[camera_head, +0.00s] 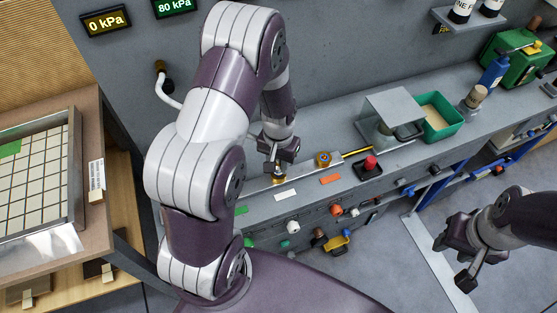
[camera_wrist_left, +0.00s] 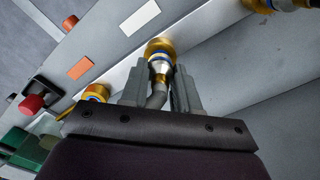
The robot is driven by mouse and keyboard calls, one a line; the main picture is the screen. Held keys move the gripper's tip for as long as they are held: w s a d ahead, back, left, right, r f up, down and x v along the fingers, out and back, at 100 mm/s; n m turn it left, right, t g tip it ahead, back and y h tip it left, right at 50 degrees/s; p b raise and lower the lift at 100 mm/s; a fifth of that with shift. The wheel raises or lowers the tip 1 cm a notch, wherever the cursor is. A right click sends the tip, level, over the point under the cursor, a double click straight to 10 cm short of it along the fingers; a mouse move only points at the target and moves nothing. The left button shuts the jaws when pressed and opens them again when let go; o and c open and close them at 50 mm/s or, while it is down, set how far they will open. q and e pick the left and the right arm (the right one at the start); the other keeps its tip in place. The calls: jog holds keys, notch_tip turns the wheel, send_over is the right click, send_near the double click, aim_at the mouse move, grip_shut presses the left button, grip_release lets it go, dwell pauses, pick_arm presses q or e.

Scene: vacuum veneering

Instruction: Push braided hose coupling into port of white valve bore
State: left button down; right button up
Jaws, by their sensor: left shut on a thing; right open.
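My left gripper (camera_head: 279,168) is shut on the braided hose coupling (camera_wrist_left: 159,68), which has a metal body with a blue band. The grey hose (camera_wrist_left: 156,97) runs back between the fingers. The coupling's front end is at the brass port (camera_wrist_left: 160,46) beside the white label (camera_wrist_left: 140,17); the wrist view shows them in line and close, but I cannot tell how deep it sits. In the head view the brass port (camera_head: 279,179) shows just below the fingers, near the white label (camera_head: 285,195). My right gripper (camera_head: 452,264) is open and empty, off the bench at right.
A second brass port (camera_head: 324,158) sits near the orange label (camera_head: 331,179). A red button (camera_head: 370,163), a grey hood (camera_head: 393,112) and a green bin (camera_head: 437,118) stand to the right. Coloured valve knobs line the bench front, including a white one (camera_head: 293,226).

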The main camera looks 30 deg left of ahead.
pick_arm(q)
jog(key=shift+f, duration=0.5)
jog(key=c, duration=0.8)
grip_release()
jog(key=shift+o, duration=0.2)
jog(key=shift+r, duration=0.1)
notch_tip(320, 180, up, 13)
jog(key=shift+f, duration=0.2)
jog(key=shift+w+f, duration=0.1)
jog(key=s+d+r+m+t+p, duration=0.1)
jog(key=s+d+r+p, duration=0.1)
jog(key=s+d, duration=0.3)
jog(key=s+r, duration=0.1)
jog(key=s, duration=0.3)
jog(key=shift+d+r, duration=0.15)
jog(key=shift+r, duration=0.2)
